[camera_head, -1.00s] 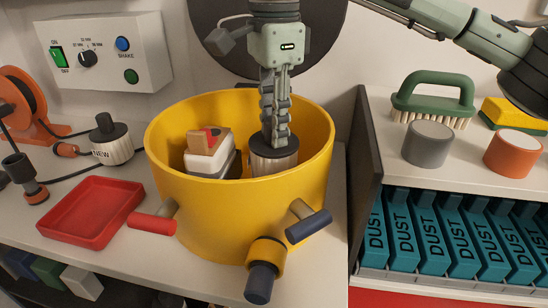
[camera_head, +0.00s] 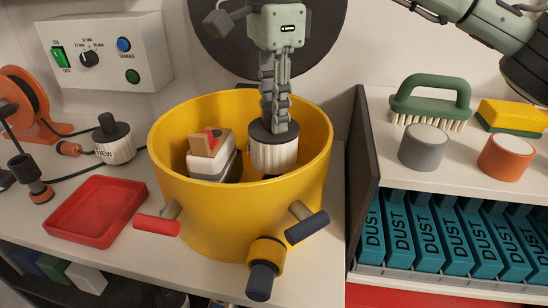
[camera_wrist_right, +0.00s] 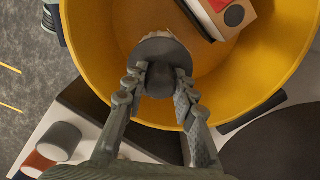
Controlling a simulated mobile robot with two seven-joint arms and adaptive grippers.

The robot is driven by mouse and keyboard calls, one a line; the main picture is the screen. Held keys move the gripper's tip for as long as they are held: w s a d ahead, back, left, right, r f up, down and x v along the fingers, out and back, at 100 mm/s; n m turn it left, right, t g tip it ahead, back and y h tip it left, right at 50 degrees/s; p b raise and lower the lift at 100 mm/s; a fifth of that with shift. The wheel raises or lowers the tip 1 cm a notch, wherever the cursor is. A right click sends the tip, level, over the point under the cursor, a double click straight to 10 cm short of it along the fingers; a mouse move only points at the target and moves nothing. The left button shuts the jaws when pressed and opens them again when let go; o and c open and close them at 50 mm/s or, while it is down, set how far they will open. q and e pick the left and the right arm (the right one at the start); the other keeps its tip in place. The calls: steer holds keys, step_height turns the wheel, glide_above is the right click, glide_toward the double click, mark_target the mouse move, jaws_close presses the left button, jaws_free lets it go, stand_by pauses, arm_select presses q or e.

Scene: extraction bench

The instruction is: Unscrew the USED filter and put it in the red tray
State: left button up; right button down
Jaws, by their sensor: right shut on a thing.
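A filter with a dark cap and pale pleated body (camera_head: 274,156) is inside the yellow drum (camera_head: 225,215), right of its middle. No USED label is readable on it. My right gripper (camera_head: 276,126) comes down from above, shut on the knob of the cap. A dark stub shows just below the filter body. In the right wrist view the fingers (camera_wrist_right: 162,86) close on both sides of the dark knob. The red tray (camera_head: 97,211) lies on the bench left of the drum and is empty. My left gripper is not in view.
A filter marked NEW (camera_head: 115,146) stands behind the tray. A white block with a wooden top and red part (camera_head: 211,160) sits inside the drum. The drum's rim surrounds the held filter. A dark upright panel (camera_head: 363,180) stands to the right.

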steer(key=shift+r+p, duration=0.45)
steer(key=shift+r, duration=0.45)
